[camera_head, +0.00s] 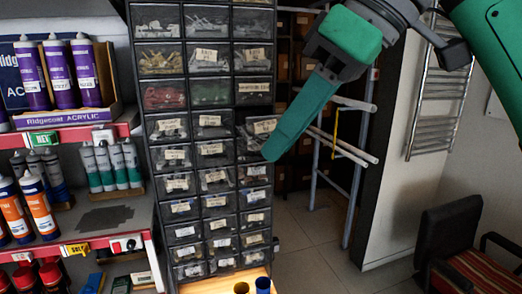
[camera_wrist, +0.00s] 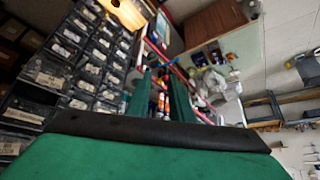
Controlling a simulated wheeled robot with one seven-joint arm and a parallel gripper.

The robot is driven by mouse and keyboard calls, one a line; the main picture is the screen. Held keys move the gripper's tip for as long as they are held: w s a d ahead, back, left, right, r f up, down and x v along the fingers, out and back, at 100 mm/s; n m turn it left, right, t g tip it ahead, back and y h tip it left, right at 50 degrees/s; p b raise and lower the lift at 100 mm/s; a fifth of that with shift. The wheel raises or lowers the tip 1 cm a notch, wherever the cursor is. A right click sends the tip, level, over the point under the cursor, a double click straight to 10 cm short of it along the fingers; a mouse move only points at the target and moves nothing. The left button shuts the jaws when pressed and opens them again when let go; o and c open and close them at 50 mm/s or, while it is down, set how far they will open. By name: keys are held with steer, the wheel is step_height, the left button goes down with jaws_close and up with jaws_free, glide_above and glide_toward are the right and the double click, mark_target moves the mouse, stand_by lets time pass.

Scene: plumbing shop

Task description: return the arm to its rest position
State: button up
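My arm comes in from the upper right in the head view, with green and dark links. My gripper (camera_head: 270,155) points down and left, its tip overlapping the right edge of the drawer cabinet in the picture. I cannot tell whether it touches the cabinet. In the wrist view the two green fingers (camera_wrist: 161,98) stand apart, with shelf goods visible through the gap and nothing held between them. The palm edge fills the bottom of that view.
A tall cabinet of small labelled drawers (camera_head: 192,154) stands left of my gripper; one drawer (camera_head: 263,127) appears pulled out. Shelves with purple cartridges (camera_head: 58,76) are at left. A towel radiator (camera_head: 440,95) and chair (camera_head: 462,235) are at right. Floor (camera_head: 305,240) shows between.

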steer(key=w+a+f+m+t+y, duration=0.3)
steer(key=w+f+m+t+y, duration=0.35)
steer(key=w+f, duration=1.4)
step_height(320, 180, down, 25)
steer(key=a+m+t+h, duration=0.2)
steer(key=m+t+h, duration=0.2)
steer(key=m+t, duration=0.45)
steer(key=s+f+m+h, duration=0.4)
steer(key=s+f+h, duration=0.3)
steer(key=s+f, duration=1.2)
steer(key=s+d+n+g+h, duration=0.1)
steer(key=s+n, duration=0.5)
steer(key=s, duration=2.1)
steer(key=shift+d+r+g, duration=0.2)
steer(key=shift+d+g, duration=0.15)
steer(key=shift+g, duration=0.25)
